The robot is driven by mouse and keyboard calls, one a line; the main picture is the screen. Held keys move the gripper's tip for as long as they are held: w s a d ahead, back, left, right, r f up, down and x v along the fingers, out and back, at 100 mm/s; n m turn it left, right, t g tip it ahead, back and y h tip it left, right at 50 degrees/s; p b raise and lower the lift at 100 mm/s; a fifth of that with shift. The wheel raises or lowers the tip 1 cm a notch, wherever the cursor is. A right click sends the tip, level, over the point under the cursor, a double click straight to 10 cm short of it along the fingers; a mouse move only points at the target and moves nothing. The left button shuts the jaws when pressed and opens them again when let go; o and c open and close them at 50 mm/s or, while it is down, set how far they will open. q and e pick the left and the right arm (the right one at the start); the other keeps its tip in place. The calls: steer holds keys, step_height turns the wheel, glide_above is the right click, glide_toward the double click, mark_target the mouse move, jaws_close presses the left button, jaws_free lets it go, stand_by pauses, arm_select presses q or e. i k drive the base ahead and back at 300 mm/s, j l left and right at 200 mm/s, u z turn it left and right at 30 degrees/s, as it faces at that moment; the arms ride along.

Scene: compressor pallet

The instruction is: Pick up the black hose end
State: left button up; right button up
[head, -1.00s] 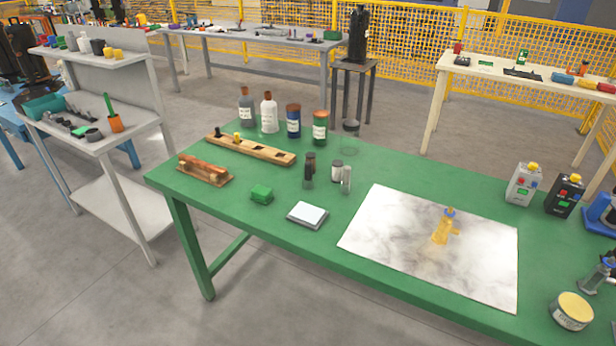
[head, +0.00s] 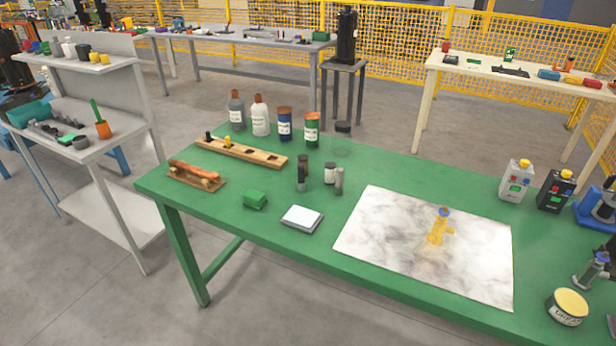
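I cannot make out a black hose end anywhere in the head view. Neither of my grippers shows in it. A green table (head: 230,215) fills the middle and right. On its right half lies a white, grey-marbled sheet (head: 390,245), and a yellow fitting with a blue top (head: 437,230) stands on the sheet. A dark upright object (head: 346,38) stands on a small stool (head: 343,68) behind the table; I cannot tell what it is.
Bottles and cans (head: 261,117), a wooden rack (head: 240,152), a green block (head: 255,200) and a small scale (head: 301,219) stand on the table's left half. Two boxes (head: 515,181) and a grease tin (head: 567,306) are at right. A grey shelf bench (head: 110,150) stands left.

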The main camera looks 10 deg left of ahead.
mark_target(302, 182)
steer(key=i+j+z, duration=0.15)
steer(key=j+z, duration=0.3)
steer(key=j, duration=0.15)
steer(key=j+z, duration=0.45)
steer(key=j, duration=0.2)
